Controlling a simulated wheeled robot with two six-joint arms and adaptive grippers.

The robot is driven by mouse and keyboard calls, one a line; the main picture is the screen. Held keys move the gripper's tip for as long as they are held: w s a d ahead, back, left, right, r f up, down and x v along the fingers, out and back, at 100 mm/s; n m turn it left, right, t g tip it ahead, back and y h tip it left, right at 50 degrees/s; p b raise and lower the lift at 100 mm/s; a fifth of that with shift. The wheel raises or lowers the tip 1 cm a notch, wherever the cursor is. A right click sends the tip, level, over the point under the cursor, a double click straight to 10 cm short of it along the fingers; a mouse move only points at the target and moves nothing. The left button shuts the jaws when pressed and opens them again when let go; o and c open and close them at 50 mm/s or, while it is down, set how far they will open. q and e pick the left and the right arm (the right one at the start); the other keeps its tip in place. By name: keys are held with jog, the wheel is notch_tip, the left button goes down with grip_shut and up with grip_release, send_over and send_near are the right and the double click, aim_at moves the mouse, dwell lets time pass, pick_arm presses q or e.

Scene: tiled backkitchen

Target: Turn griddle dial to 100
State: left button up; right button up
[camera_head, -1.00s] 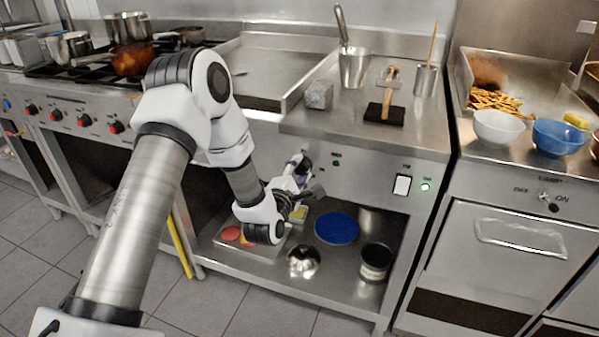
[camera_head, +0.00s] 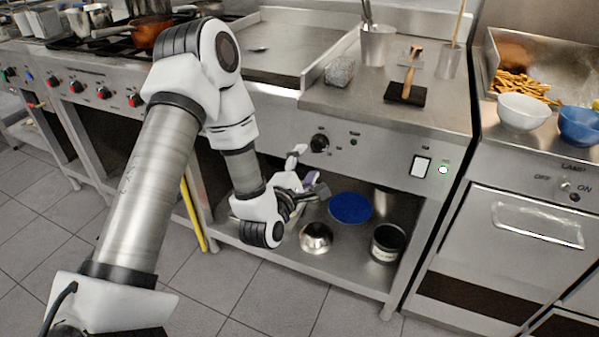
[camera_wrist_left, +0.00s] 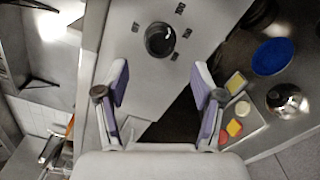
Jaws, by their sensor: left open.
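The griddle dial (camera_head: 319,142) is a round black knob on the steel front panel below the griddle plate (camera_head: 290,55). My left gripper (camera_head: 310,174) is open and empty, just below the dial in the head view. In the left wrist view its two purple-grey fingers (camera_wrist_left: 160,78) stand apart from the dial, one to each side. My right gripper is out of view.
A green light (camera_head: 353,142) and a white switch (camera_head: 421,167) sit right of the dial. Burner knobs (camera_head: 104,92) line the stove at left.

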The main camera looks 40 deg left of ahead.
pick_arm(q)
jog(key=v, duration=0.4)
jog(key=shift+s, duration=0.25)
